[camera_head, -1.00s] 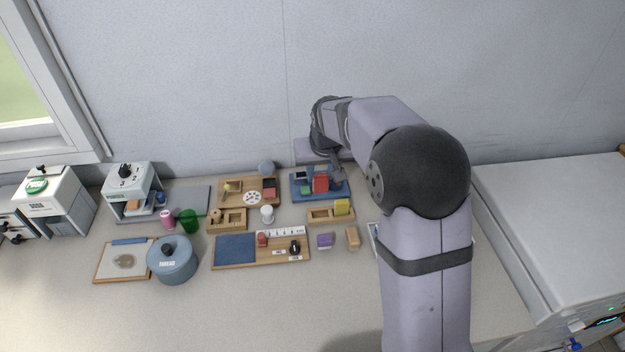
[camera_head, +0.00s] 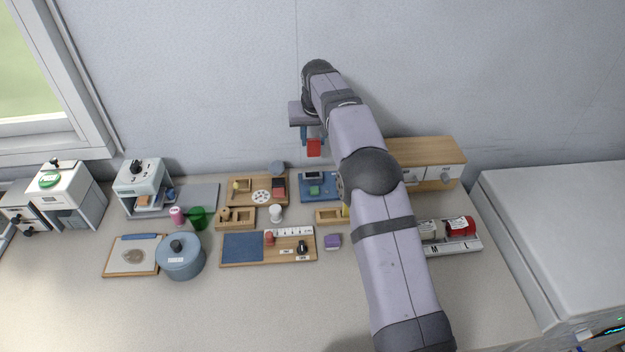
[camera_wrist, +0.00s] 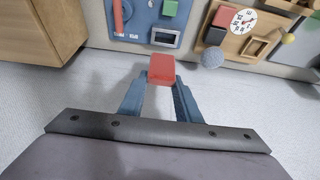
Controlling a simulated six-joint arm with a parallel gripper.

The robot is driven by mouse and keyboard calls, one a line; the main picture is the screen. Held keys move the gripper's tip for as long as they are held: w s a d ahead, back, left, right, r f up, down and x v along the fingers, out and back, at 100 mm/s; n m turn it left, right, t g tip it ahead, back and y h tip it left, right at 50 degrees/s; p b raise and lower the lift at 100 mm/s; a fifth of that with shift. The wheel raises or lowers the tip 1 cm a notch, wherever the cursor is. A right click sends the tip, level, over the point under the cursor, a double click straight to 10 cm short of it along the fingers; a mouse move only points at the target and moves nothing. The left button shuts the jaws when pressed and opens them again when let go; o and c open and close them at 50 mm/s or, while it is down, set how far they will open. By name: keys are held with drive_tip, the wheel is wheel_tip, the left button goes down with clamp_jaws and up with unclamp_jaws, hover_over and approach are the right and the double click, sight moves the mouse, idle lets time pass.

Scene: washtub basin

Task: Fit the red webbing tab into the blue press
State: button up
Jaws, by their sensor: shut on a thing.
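My gripper (camera_head: 314,139) is shut on the red tab, high in front of the back wall. The red tab (camera_head: 314,149) is a small red block sticking out past the fingertips. In the wrist view it shows (camera_wrist: 161,68) between the blue fingers of my gripper (camera_wrist: 159,84). The blue press (camera_head: 333,197) appears to be the blue base on the table below, apart from the tab. It carries a green block and a small dark display. The wrist view shows the press (camera_wrist: 140,32) at the top, with a red bar on it. My arm hides part of its right side.
A wooden drawer cabinet (camera_head: 432,148) stands right of the press, behind my arm. A wooden board with a dial (camera_head: 240,199) lies left of it. A wooden tray (camera_head: 326,216) and a purple block (camera_head: 332,241) lie in front. The air around my gripper is clear.

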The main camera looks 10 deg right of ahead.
sight(313, 153)
drive_tip(key=shift+w+a, duration=0.1)
drive_tip(key=shift+w, duration=0.15)
drive_tip(key=shift+f+p, duration=1.45)
drive_tip(key=shift+f, duration=3.55)
drive_tip(key=shift+f, duration=0.15)
drive_tip(key=o, duration=1)
drive_tip(key=shift+r, duration=0.25)
drive_tip(key=b+v, duration=0.4)
drive_tip(key=v, duration=0.7)
drive_tip(key=shift+s+r, duration=0.25)
drive_tip(key=shift+r, duration=0.1)
